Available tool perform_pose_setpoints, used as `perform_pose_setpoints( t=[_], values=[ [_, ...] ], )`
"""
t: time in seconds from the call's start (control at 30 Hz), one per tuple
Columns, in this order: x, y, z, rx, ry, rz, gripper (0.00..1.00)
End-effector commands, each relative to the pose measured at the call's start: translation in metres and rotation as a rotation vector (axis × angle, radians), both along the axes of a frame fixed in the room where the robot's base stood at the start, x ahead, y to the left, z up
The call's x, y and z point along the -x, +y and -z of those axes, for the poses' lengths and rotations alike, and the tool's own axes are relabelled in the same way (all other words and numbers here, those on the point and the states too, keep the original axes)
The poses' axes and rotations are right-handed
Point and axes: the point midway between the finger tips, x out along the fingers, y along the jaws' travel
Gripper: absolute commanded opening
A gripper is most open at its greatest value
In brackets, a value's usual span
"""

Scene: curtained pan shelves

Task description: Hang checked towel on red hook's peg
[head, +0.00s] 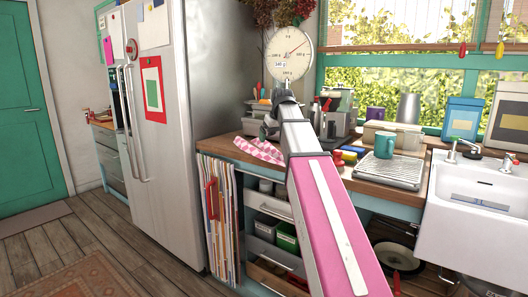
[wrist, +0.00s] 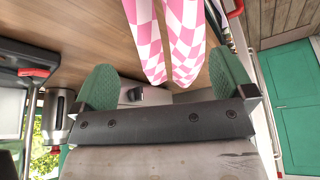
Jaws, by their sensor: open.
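The pink-and-white checked towel (head: 260,151) lies on the wooden counter near its left end. In the wrist view the towel (wrist: 150,48) shows as two strips side by side, reaching down towards the space between my fingers. My gripper (wrist: 165,82) is open, with one green pad on each side and nothing held. In the head view my gripper (head: 268,128) is over the counter beside the towel, partly hidden by my arm. A red hook-like piece (head: 211,198) is on the upright panels below the counter's left end; its peg is hard to make out.
A white fridge (head: 168,120) stands left of the counter (head: 240,148). A dial scale (head: 289,54) hangs above my gripper. A teal mug (head: 385,145), a dish rack (head: 390,172) and a sink (head: 480,215) are to the right. Open floor lies at front left.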

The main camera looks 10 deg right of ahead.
Motion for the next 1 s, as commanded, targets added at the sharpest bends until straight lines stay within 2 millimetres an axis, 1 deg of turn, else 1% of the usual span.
perform_pose_setpoints(
  t=[0.03, 0.1, 0.37, 0.57, 0.7, 0.8, 0.97, 1.0],
  values=[
    [-0.002, 0.001, 0.007, 0.001, 0.002, 0.0, 1.0],
    [-0.006, 0.002, 0.015, 0.0, 0.001, 0.0, 1.0],
    [-0.009, 0.004, 0.029, 0.0, 0.001, 0.0, 1.0],
    [-0.013, 0.008, 0.053, 0.001, 0.002, 0.0, 1.0],
    [-0.021, 0.009, 0.068, 0.0, 0.001, 0.0, 1.0],
    [-0.022, 0.01, 0.071, 0.0, 0.0, 0.0, 1.0],
    [-0.022, 0.01, 0.071, 0.0, 0.0, 0.0, 1.0],
    [-0.022, 0.01, 0.071, 0.0, 0.0, 0.0, 0.94]
  ],
)
